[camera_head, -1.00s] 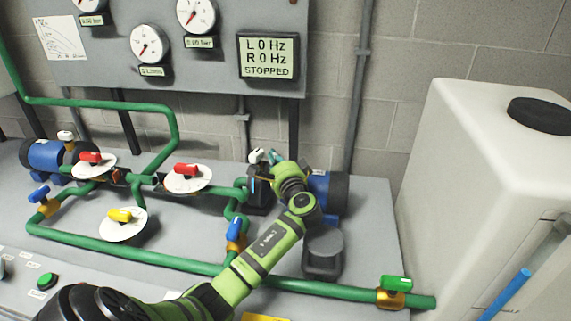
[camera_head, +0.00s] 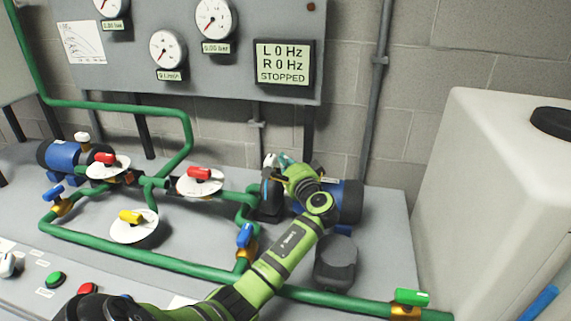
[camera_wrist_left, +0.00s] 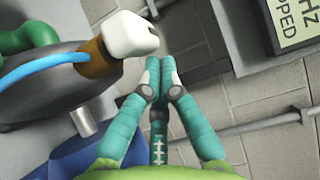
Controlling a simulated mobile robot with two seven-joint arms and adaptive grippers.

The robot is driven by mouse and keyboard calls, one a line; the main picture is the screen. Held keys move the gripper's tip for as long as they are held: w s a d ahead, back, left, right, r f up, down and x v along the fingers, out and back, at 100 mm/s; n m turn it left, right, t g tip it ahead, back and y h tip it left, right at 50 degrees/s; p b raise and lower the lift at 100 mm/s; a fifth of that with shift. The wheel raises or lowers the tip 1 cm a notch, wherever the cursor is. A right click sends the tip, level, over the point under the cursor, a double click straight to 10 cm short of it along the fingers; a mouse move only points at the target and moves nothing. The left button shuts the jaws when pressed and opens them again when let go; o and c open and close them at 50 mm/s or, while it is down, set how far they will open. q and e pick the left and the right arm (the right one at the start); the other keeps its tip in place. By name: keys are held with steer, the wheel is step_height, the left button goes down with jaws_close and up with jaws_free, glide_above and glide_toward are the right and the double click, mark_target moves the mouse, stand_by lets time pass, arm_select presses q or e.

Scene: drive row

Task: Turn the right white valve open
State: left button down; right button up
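The right white valve (camera_head: 268,160) is a small white handle at the pump behind my left arm, mostly hidden there by the gripper. In the left wrist view, the white handle (camera_wrist_left: 130,36) sits on a brass-coloured stem, just left of my fingertips. My left gripper (camera_head: 282,159) is beside the handle in the head view, with only its teal fingertips showing past the green wrist. In the left wrist view, its fingers (camera_wrist_left: 160,64) are together with nothing visible between them. A small gap appears between fingers and handle. My right gripper is not in view.
Another white valve (camera_head: 82,137) is on the left pump (camera_head: 62,154). Red (camera_head: 200,174), yellow (camera_head: 130,216), blue (camera_head: 245,235) and green (camera_head: 411,297) valves sit along green pipes. A display (camera_head: 283,62) reads STOPPED. A white tank (camera_head: 480,190) stands at the right.

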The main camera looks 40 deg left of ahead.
arm_select(q)
steer(key=v, duration=1.2)
